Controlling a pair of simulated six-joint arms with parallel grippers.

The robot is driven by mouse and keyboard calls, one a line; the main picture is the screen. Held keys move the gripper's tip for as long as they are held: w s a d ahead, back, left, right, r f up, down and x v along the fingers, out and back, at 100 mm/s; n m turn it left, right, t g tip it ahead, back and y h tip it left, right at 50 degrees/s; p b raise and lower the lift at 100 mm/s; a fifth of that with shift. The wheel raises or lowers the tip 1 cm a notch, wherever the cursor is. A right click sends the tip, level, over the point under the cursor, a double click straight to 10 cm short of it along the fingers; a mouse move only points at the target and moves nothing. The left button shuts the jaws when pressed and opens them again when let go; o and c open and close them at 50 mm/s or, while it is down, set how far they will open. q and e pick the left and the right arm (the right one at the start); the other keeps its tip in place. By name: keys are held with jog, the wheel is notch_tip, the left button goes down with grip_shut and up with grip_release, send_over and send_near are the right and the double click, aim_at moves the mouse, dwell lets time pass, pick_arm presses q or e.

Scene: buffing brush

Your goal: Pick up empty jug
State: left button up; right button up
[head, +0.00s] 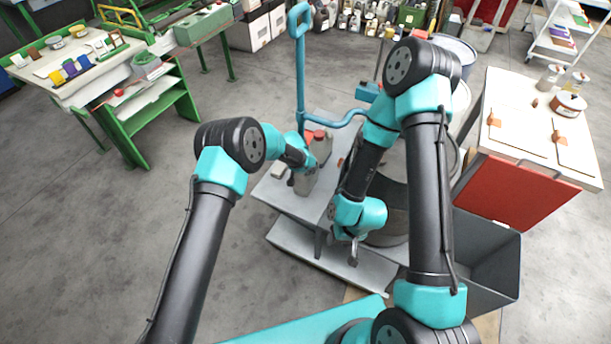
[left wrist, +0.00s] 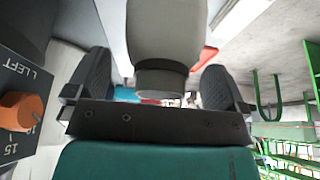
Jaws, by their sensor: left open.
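Grey jugs stand close together on a low grey cart (head: 279,200) in the head view. One jug (head: 305,182) is partly covered by my left gripper (head: 297,168); another (head: 322,147) with a red-orange top is just behind it. I cannot tell from the look which one is empty. In the left wrist view a pale grey rounded body (left wrist: 166,35) with a narrower neck lies between the spread fingers of my left gripper (left wrist: 160,85), with gaps on both sides. My right gripper (head: 338,243) hangs low over the cart's front; its fingers are too small to read.
The cart's blue handle (head: 300,70) rises behind the jugs. A grey drum stands right of them, beside my right arm. A grey bin (head: 485,258) and red-fronted cabinet (head: 520,190) stand on the right. An orange knob (left wrist: 20,112) is near the left finger in the wrist view.

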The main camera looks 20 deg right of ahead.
pick_arm(q)
jog(key=c, duration=1.2)
jog(key=shift+r, duration=0.1)
jog(key=shift+c, duration=0.2)
jog(key=shift+r, duration=1.75)
jog(key=shift+s+a, duration=0.35)
jog(key=shift+s, duration=0.4)
jog(key=shift+s+a+r, duration=0.2)
jog(key=shift+s+a, duration=0.45)
jog(key=shift+s, duration=1.65)
jog(key=shift+s+a+r, duration=0.25)
jog(key=shift+s+a, duration=0.35)
jog(key=shift+s, duration=1.75)
jog(key=shift+s+a+r, duration=0.2)
jog(key=shift+s+a, duration=0.45)
jog(key=shift+s, duration=1.65)
